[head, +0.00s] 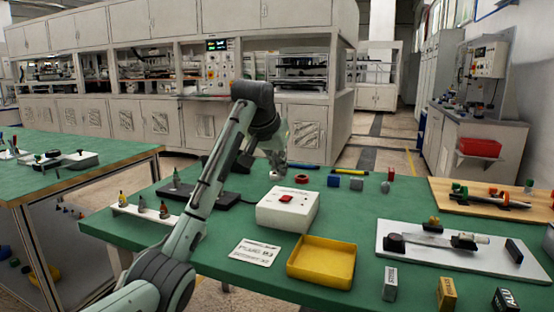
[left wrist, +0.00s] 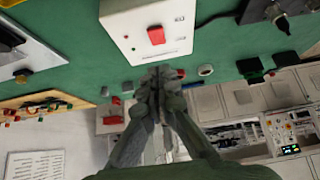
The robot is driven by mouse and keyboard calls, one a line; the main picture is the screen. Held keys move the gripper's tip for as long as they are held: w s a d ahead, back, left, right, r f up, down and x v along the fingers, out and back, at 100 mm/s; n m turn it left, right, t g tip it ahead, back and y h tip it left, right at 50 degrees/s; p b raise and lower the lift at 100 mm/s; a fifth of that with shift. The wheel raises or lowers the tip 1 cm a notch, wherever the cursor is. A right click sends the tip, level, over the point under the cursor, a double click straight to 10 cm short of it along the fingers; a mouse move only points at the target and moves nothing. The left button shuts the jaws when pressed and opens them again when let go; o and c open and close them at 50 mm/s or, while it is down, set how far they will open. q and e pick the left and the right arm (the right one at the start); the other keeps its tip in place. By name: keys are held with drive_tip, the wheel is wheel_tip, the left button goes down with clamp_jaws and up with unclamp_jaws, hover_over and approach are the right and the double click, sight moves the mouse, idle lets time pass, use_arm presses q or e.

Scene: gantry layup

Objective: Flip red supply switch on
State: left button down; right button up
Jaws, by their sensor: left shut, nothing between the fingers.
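A white supply box (head: 283,213) stands on the green table, with a red switch (head: 286,198) on its top face. In the left wrist view the white box (left wrist: 128,28) is at the top, and its red switch (left wrist: 156,35) faces the camera. My left gripper (head: 279,168) is shut and empty, behind the box and above the table in the head view. In the left wrist view its closed fingertips (left wrist: 161,74) point toward the box, a little below the switch in the picture. I cannot tell whether they touch the box, nor the switch's position. My right gripper is out of view.
A yellow tray (head: 321,262) and a printed card (head: 254,252) lie in front of the box. Small blocks (head: 334,181) and a red ring (head: 301,179) lie behind it. A white board with a tool (head: 447,249) is at right. A dark base (head: 232,195) stands left.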

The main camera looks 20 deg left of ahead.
sight(286, 198)
use_arm(q)
drive_tip(key=x, duration=0.4)
wheel_tip(286, 198, down, 3)
drive_tip(key=shift+s+r, duration=0.15)
drive_tip(key=shift+r, duration=0.1)
drive_tip(key=shift+f, duration=0.6)
drive_tip(key=shift+s+f, duration=0.1)
drive_tip(key=shift+f, duration=0.05)
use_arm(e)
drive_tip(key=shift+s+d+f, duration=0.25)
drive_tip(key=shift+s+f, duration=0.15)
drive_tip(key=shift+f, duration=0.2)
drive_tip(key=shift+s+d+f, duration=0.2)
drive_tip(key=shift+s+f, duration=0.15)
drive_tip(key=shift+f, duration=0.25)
